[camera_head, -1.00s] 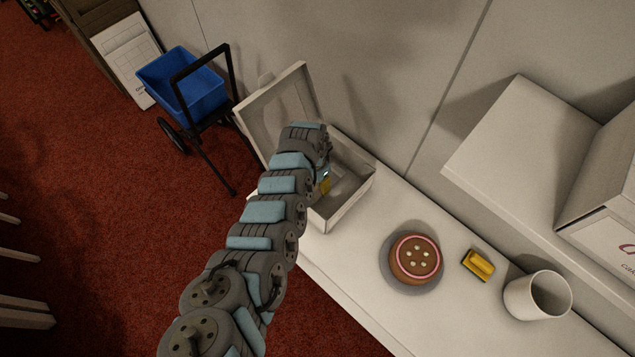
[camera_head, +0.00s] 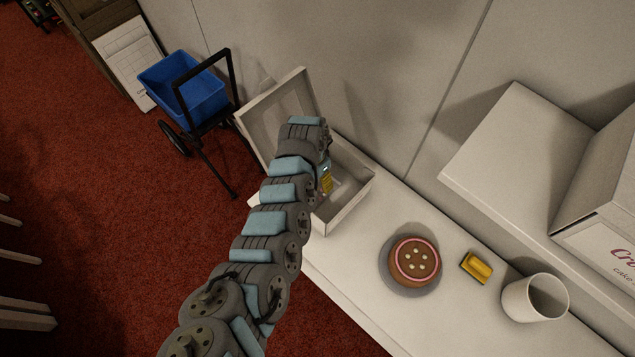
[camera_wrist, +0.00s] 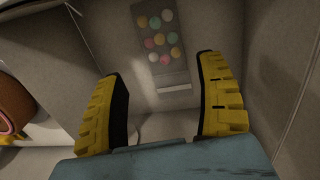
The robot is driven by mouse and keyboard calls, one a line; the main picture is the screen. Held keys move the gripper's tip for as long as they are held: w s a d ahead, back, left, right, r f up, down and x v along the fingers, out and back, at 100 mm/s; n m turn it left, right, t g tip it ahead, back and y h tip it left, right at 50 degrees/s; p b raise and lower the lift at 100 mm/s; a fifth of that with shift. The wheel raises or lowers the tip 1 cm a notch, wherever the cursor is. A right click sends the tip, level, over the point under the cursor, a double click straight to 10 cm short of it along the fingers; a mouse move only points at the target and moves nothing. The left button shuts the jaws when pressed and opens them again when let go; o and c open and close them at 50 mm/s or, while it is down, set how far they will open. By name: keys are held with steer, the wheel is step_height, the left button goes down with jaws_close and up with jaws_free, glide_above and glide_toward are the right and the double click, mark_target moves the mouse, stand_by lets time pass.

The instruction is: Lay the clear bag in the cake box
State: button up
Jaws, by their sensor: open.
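The cake box (camera_head: 343,217) stands open on the white counter, its lid (camera_head: 272,112) raised at the left. My gripper (camera_head: 326,180) is over the box, partly hidden by my arm in the head view. In the wrist view my gripper (camera_wrist: 160,78) is open, with its two yellow fingers apart and nothing between their tips. The clear bag (camera_wrist: 161,42), with several pastel round sweets in it, lies inside the box beyond the fingertips, apart from them. In the head view the bag cannot be made out clearly.
A chocolate cake (camera_head: 414,260) sits on a grey turntable (camera_head: 396,284) right of the box. A yellow block-like item (camera_head: 477,266) and a white cup (camera_head: 533,298) stand farther right. A shelf (camera_head: 505,140) overhangs at right. A blue cart (camera_head: 190,87) stands left.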

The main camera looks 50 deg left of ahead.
step_height(320, 180, up, 8)
steer(key=shift+a+r, duration=0.25)
steer(key=shift+a, duration=0.2)
stand_by(0.8)
